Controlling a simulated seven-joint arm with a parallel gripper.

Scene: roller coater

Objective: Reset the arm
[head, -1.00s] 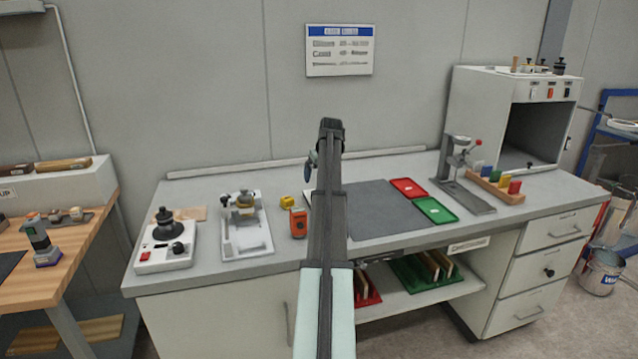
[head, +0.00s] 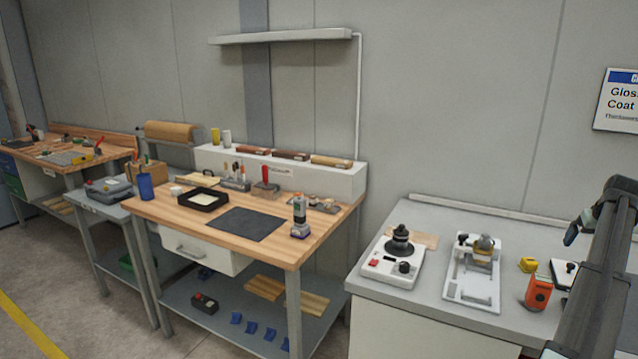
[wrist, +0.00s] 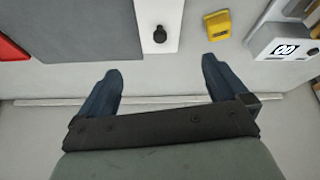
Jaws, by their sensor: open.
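My gripper (wrist: 161,68) shows in the wrist view with its two dark blue fingers wide apart and nothing between them. It is above the grey bench, near the strip along the wall. In the head view my arm runs up the right edge, and a blue finger of my gripper (head: 572,234) shows near its top. The rest of the gripper is hidden there. A white plate with a black knob (wrist: 160,34) and a yellow block (wrist: 217,25) lie on the bench beyond the fingertips, apart from them.
Left of my arm on the grey bench (head: 428,302) are an orange gauge (head: 538,292), a white fixture (head: 473,290) and a white machine with a black knob (head: 392,262). A wooden workbench (head: 180,214) stands further left. The wrist view shows a pale device with a display (wrist: 287,45) and a red tray (wrist: 10,48).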

